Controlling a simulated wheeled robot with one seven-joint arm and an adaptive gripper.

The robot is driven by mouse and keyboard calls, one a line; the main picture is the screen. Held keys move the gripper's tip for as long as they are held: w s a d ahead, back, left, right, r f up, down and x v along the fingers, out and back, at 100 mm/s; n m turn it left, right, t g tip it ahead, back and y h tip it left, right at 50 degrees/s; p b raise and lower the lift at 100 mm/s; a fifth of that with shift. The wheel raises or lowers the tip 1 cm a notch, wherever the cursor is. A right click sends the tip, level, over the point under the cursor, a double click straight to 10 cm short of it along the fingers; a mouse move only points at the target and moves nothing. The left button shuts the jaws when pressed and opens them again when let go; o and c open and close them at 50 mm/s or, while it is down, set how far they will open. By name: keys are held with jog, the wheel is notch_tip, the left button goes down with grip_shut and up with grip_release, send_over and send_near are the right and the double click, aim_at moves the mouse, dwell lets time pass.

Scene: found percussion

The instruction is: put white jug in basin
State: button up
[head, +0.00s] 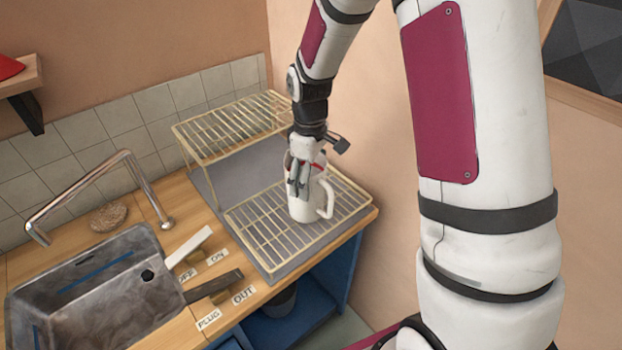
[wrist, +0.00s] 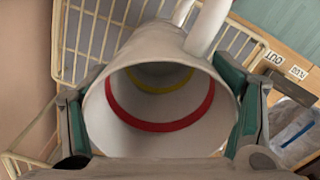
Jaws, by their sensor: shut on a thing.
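The white jug (head: 304,205) stands upright on the lower wire rack at the right of the counter, its handle toward the right. My gripper (head: 304,178) comes from above and is shut on the jug, with its fingers at the jug's upper part. In the wrist view the open mouth of the jug (wrist: 160,127) faces me, with a red ring and a yellow ring inside, and a finger pad on each side of it. I cannot tell whether its base touches the rack. The basin (head: 95,292) is a grey metal sink at the lower left, away from the jug.
A two-level wire rack (head: 262,240) stands on a grey mat. A chrome faucet (head: 95,180) arches beside the basin. A white lever (head: 188,244) and a dark lever (head: 213,286) lie between basin and rack. A round brown sponge-like thing (head: 108,216) lies behind the basin.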

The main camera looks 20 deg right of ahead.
jog(key=shift+f, duration=0.6)
jog(key=o, duration=1.5)
